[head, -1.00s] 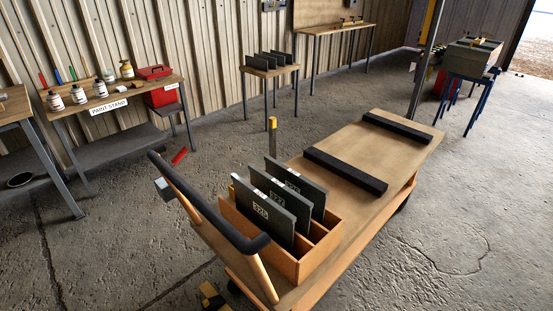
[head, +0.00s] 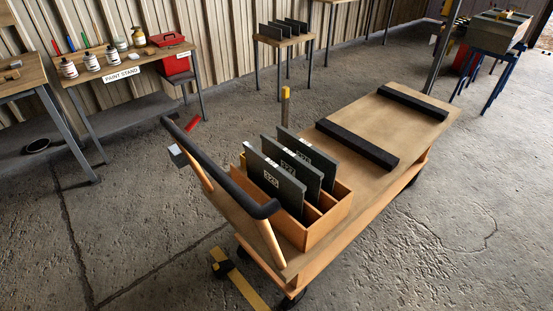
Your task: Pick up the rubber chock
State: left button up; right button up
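A small dark block with yellow on it (head: 222,266) lies on the concrete floor by the handle end of the cart, at the bottom of the head view. It looks like the rubber chock, but it is too small to be sure. A yellow bar (head: 248,291) runs from beside it toward the bottom edge; I cannot tell whether the two are joined. Neither of my grippers is in view.
The wooden cart (head: 400,175) carries two black strips (head: 357,144) and a slotted box (head: 328,219) of grey panels. A paint stand (head: 125,73) is at the back left. A red object (head: 192,123) lies on the floor. Floor left of the cart is mostly clear.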

aim_at(220, 268)
jog(key=u, duration=0.8)
